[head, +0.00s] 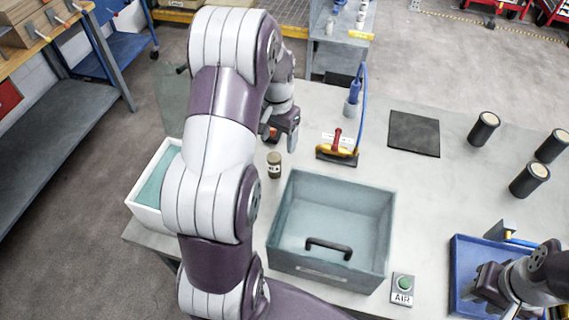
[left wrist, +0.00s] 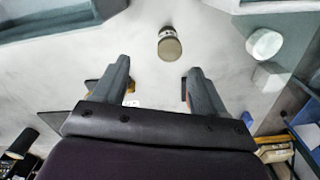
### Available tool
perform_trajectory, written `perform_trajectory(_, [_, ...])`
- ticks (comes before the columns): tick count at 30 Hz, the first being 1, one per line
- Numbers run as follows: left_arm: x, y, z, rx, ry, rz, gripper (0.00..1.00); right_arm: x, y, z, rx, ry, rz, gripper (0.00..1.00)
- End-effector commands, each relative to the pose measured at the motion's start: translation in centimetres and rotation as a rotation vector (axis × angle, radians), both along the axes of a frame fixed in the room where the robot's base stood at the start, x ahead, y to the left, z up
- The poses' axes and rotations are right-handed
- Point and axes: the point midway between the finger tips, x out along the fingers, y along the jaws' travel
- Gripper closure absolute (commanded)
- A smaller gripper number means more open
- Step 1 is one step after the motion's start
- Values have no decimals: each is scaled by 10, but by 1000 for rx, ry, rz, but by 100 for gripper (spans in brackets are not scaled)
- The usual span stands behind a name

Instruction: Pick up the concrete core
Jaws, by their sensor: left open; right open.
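A small olive-grey cylinder (head: 274,165) with a pale label stands upright on the table, left of the grey box; it looks like the concrete core, though I cannot read the label. In the left wrist view the cylinder (left wrist: 169,45) lies ahead of the fingertips, roughly between their lines and not touched. My left gripper (head: 281,136) is open and empty, just beyond the cylinder in the head view; it also shows in the left wrist view (left wrist: 158,68). My right gripper (head: 486,294) is open above the blue tray (head: 459,251), partly cut off.
A grey box (head: 380,238) with a black handle stands close right of the cylinder, a white bin (head: 146,214) left. A red-and-yellow tool (head: 337,150) stands behind. Black cylinders with tan tops (head: 483,130) stand far right, near a dark mat (head: 414,134). An AIR button (head: 403,284) sits in front.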

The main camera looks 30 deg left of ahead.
Motion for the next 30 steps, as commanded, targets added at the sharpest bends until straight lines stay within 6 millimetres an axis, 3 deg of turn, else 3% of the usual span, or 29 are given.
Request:
perform_trajectory(2, [1, 9, -12, -4, 9, 3, 28, 0, 0, 3, 0, 0, 0, 57])
perform_trajectory(9, [2, 10, -63, -3, 8, 0, 28, 0, 0, 15, 0, 0, 0, 57])
perform_trajectory(14, [4, 12, -80, -2, 6, 1, 28, 0, 0, 22, 0, 0, 0, 57])
perform_trajectory(21, [8, 17, -121, -3, 3, 1, 28, 0, 0, 37, 0, 0, 0, 57])
perform_trajectory(28, [9, 17, -127, -2, 0, 1, 28, 0, 0, 35, 0, 0, 0, 57])
perform_trajectory(29, [9, 17, -127, -2, 0, 1, 31, 0, 0, 35, 0, 0, 0, 57])
perform_trajectory(30, [9, 17, -127, -2, 0, 1, 44, 0, 0, 35, 0, 0, 0, 57])
